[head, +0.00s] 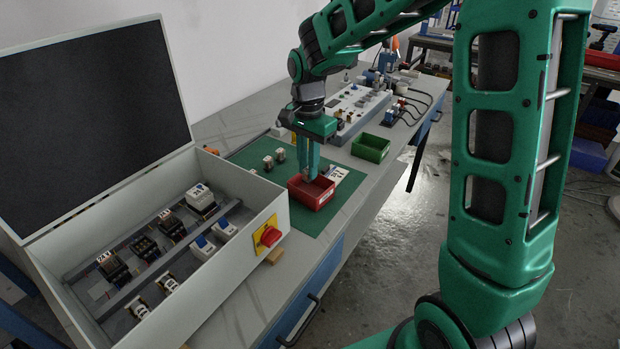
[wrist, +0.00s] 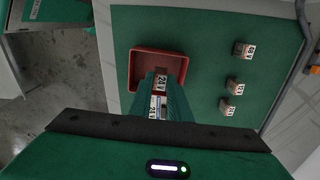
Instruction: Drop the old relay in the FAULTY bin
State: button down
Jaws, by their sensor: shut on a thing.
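The red bin (head: 319,201) stands on the green mat; I cannot read any FAULTY mark on it. My gripper (head: 311,176) points straight down over this bin and is shut on a small relay. In the wrist view the relay (wrist: 161,81) shows a 24V label between the fingertips (wrist: 165,84). It overlaps the near edge of the red bin (wrist: 137,54), whose visible inside looks empty. In the head view the fingers largely hide the relay, so its height above the bin is hard to tell.
Three loose relays, one marked 48V (wrist: 244,50), sit on the mat beside the bin. A green bin (head: 370,148) stands further back. An open cabinet (head: 170,250) with rail-mounted parts and a red rotary switch (head: 269,236) is at the front left.

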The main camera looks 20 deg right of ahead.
jog(key=shift+d+f, duration=0.3)
jog(key=shift+d, duration=0.1)
jog(key=shift+f, duration=1.95)
jog(key=shift+f, duration=0.1)
jog(key=c, duration=1.7)
grip_release()
jog(key=shift+o, duration=0.2)
notch_tip(320, 180, up, 12)
jog(key=shift+r, duration=0.15)
